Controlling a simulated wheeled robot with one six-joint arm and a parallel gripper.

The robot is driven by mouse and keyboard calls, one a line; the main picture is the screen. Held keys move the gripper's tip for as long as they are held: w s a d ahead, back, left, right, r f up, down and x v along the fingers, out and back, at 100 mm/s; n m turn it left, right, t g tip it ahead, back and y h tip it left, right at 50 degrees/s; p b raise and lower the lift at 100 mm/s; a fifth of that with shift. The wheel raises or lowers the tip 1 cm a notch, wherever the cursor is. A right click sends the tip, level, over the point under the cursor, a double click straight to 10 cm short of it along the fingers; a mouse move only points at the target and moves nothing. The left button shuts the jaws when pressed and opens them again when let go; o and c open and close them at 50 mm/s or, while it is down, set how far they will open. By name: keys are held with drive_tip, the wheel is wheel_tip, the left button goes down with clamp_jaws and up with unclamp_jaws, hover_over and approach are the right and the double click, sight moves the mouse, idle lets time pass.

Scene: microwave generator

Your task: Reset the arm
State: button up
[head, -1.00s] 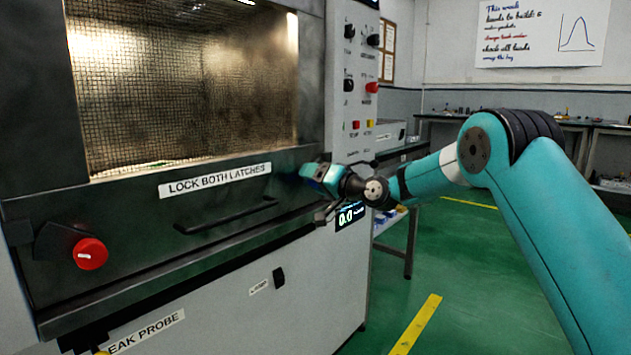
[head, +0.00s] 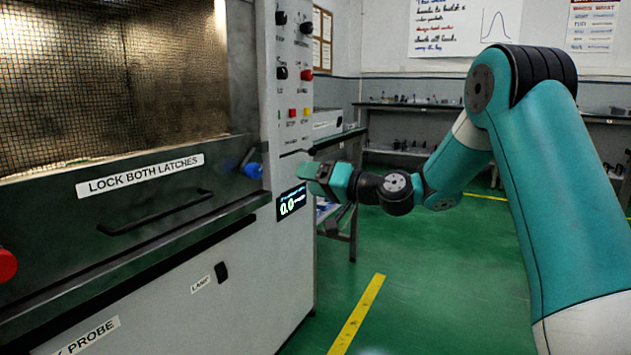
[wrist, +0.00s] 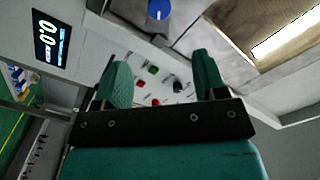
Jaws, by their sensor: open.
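My gripper (head: 308,172) is at the end of my teal arm, in front of the right edge of the machine. In the wrist view my gripper (wrist: 160,80) has its two teal fingers apart with nothing between them. The blue latch knob (head: 253,170) sits at the right end of the dark door, clear of my gripper to its left. The blue knob also shows in the wrist view (wrist: 158,9), above the fingers. The red latch knob (head: 6,265) is at the left picture edge.
The control panel (head: 294,75) with knobs and buttons stands right of the mesh window. A lit display (head: 291,202) is below the gripper. The door handle (head: 155,212) sticks out. Benches (head: 410,115) line the back wall. The green floor (head: 420,290) is open.

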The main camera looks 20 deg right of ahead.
drive_tip(key=shift+s+d, duration=0.2)
drive_tip(key=shift+s, duration=0.05)
idle(0.3)
drive_tip(key=s+a+f+n+g, duration=0.2)
drive_tip(key=s+a+n+g, duration=0.55)
drive_tip(key=s+a, duration=0.8)
drive_tip(key=s+f+n+g+h, duration=0.1)
drive_tip(key=s+f+g+h, duration=0.15)
drive_tip(key=s, duration=0.75)
drive_tip(key=s+f+g+h, duration=0.2)
drive_tip(key=s+g+h, duration=0.2)
drive_tip(key=s, duration=0.6)
wheel_tip(320, 180, up, 30)
drive_tip(key=s+d+p, duration=0.1)
drive_tip(key=p, duration=2.9)
drive_tip(key=shift+d+f+g, duration=0.2)
drive_tip(key=shift+d+g, duration=0.05)
drive_tip(key=shift+g, duration=0.05)
